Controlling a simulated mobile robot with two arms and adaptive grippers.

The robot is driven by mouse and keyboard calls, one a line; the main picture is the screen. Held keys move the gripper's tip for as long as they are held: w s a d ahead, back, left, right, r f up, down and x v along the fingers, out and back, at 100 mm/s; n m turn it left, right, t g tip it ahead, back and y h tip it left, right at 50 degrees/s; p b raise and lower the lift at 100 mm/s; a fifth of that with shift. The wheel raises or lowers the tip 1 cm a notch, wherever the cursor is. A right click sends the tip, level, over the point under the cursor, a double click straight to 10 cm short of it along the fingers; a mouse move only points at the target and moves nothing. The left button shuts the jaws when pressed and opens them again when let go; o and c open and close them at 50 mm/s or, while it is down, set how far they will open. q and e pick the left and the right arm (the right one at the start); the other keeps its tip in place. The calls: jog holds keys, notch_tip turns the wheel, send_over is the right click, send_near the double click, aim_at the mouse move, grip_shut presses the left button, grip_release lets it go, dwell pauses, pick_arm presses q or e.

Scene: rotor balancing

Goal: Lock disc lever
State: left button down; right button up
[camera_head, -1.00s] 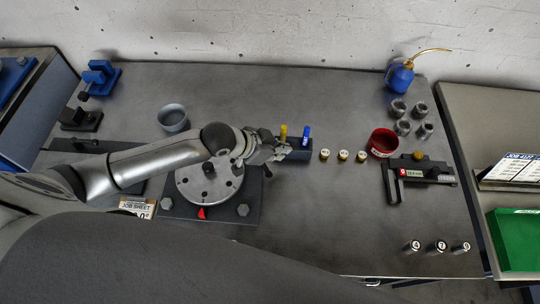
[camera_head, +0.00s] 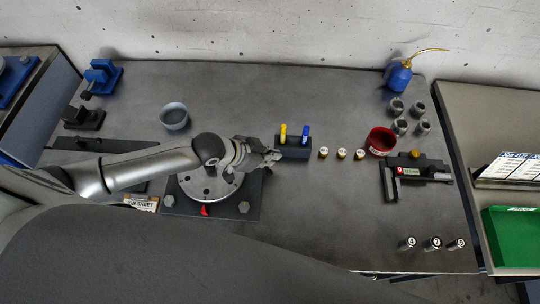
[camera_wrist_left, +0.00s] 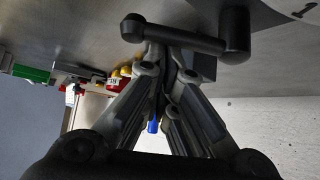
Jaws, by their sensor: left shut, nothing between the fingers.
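The grey round disc (camera_head: 208,188) with small holes sits on a dark base plate (camera_head: 250,205), partly hidden by my left arm. A red pointer (camera_head: 204,210) shows at its near edge. In the left wrist view a dark lever bar (camera_wrist_left: 180,35) with a rounded end and a thick upright post (camera_wrist_left: 235,32) lies just beyond my fingertips. My left gripper (camera_head: 274,156) is shut and empty; it also shows in the left wrist view (camera_wrist_left: 167,60). Its tips are close to the bar; I cannot tell if they touch. In the head view the lever is not clear. My right gripper is not in view.
A dark block (camera_head: 293,150) with a yellow and a blue pen stands just right of the gripper. Several small brass weights, a red bowl (camera_head: 381,141) and a gauge (camera_head: 418,172) lie farther right. A grey bowl (camera_head: 174,116) stands behind the arm. The back middle is clear.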

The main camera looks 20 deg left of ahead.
pick_arm(q)
jog(key=shift+s+a+m+g+h+b, duration=0.15)
jog(key=shift+s+m+g+h+b, duration=0.2)
jog(key=shift+m, duration=0.35)
jog(key=shift+a+f+m+g+h+b, duration=0.1)
jog(key=shift+a+m+g+h+b, duration=0.15)
jog(key=shift+m+b, duration=0.25)
jog(key=shift+s, duration=0.2)
jog(key=shift+s+a, duration=0.55)
jog(key=shift+a, duration=0.1)
